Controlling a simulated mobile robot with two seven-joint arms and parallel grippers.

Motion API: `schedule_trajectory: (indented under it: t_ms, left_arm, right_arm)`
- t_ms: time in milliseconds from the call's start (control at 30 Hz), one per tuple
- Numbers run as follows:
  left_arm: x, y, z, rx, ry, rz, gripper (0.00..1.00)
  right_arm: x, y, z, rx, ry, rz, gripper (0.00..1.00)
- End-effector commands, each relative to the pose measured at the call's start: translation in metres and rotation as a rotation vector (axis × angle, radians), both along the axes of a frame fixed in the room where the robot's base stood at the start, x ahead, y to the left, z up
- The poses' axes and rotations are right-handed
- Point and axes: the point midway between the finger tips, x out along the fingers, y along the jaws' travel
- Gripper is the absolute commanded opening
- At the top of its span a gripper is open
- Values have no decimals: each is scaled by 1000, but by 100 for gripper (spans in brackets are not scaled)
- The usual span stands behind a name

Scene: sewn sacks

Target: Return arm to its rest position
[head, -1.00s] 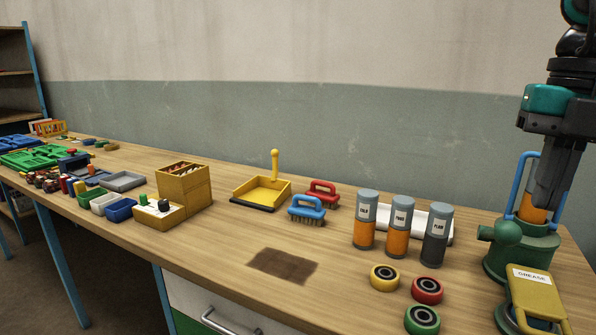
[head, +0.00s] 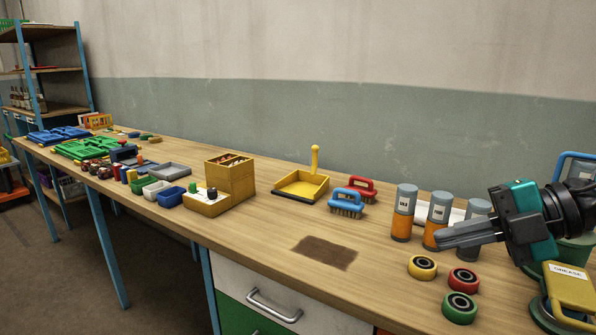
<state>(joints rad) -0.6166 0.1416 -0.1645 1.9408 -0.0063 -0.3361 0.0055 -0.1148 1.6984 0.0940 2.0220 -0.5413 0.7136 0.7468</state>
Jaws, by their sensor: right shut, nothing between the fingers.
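My right gripper (head: 441,239) shows at the right of the head view, dark grey with a teal housing behind it. Its fingers point left and are shut with nothing between them. It is in front of the grey-and-orange cylinders in the picture and hides part of the rightmost cylinder (head: 478,207). The other two cylinders, one at the left (head: 403,212) and one in the middle (head: 437,217), stand upright. My left gripper is not in view.
A yellow, a red and a green ring (head: 460,307) lie below the gripper. A grease-labelled yellow object (head: 571,286) is at the right. Brushes (head: 346,203), a yellow dustpan (head: 301,187) and a wooden box (head: 230,178) stand further left. The tabletop around the dark patch (head: 325,252) is clear.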

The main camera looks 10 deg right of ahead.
Motion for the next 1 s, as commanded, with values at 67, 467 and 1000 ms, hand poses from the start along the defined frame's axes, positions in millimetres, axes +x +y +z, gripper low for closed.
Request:
schedule_trajectory:
  t_ms: [67, 467, 1000]
  left_arm:
    - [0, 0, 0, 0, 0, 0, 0]
    - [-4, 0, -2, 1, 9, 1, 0]
    - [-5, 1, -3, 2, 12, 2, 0]
  right_arm:
    - [12, 7, -10, 171, -51, -106, 0]
    - [34, -30, -101, 670, -18, -938, 0]
    - [-111, 5, -281, 505, 764, -1761, 0]
